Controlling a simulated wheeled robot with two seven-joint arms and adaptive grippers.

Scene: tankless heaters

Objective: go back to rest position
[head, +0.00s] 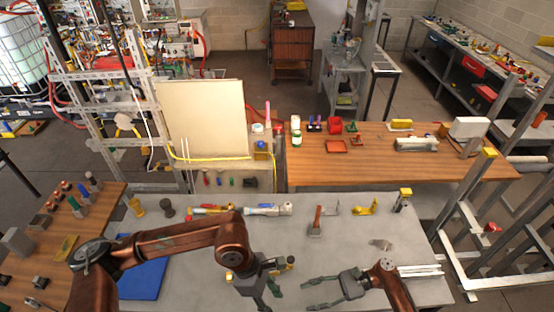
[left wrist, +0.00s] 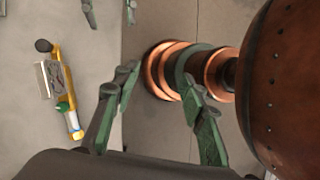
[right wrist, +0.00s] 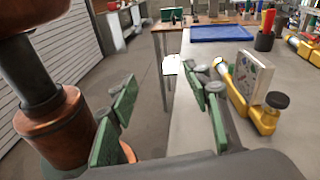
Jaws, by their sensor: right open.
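My left gripper (head: 267,295) hangs low over the front of the grey table, with its copper arm reaching in from the left. In the left wrist view, its two green-padded fingers (left wrist: 160,84) stand apart with nothing between them. My right gripper (head: 309,295) is just right of the left one in the head view, its fingers spread and pointing left. In the right wrist view, its fingers (right wrist: 160,82) are apart and empty. A copper arm part of mine is close beside the fingers in both wrist views.
The grey table (head: 345,262) carries a blue mat (head: 143,280), a wood-handled tool (head: 317,220), yellow fittings (head: 365,207) and a row of tools at its back. In the right wrist view, a yellow fitting with a white box (right wrist: 254,80) is near the fingers. A metal frame (head: 500,225) stands at right.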

